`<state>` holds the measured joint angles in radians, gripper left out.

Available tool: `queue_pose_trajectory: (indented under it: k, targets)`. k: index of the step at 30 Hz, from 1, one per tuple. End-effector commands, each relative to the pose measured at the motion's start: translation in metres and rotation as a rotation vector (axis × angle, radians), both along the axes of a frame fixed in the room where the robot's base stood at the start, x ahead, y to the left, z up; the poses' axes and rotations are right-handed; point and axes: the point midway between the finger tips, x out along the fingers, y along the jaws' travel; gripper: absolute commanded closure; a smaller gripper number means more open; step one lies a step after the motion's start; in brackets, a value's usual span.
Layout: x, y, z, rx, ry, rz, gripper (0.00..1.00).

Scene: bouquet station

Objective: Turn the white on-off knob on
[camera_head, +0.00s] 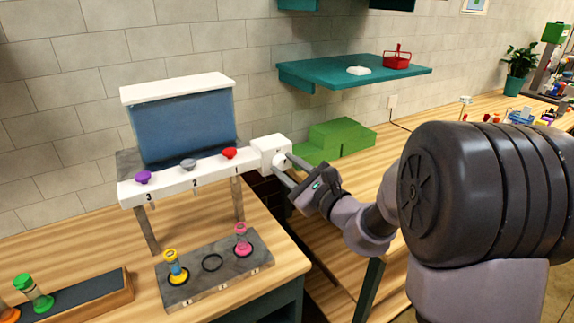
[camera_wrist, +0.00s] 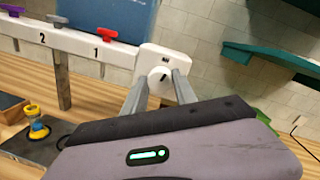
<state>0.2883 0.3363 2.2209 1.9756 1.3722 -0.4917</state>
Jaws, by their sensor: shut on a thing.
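The white on-off knob (camera_wrist: 158,74) is round with a short dark mark, on the front of a white box (camera_head: 270,152) at the right end of the white dispenser rail. My gripper (camera_head: 284,166) reaches the knob from the right. In the wrist view its two grey fingers stand on either side of the knob, shut on it. The mark looks close to upright, leaning slightly. Small lettering sits above the knob, too small to read surely. Part of the knob is hidden by the fingers in the head view.
The rail (camera_head: 190,178) carries purple, grey and red knobs numbered 3, 2, 1. Below, a grey plate (camera_head: 215,272) holds a yellow and a pink vial around an empty ring. Green blocks (camera_head: 335,138) lie behind my gripper. A teal shelf (camera_head: 330,76) hangs above.

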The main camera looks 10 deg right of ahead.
Motion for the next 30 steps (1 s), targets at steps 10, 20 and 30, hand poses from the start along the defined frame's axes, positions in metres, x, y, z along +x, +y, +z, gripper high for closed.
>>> queue_pose_trajectory:
  k: [10,20,30]
  targets:
    - [0.0000,0.0000,0.0009,0.311,0.104,0.000,1.00]
    - [-0.0002,0.0004,0.0007,0.608,0.202,0.001,1.00]
    - [-0.0002,0.0001,0.0008,0.906,0.297,-0.001,1.00]
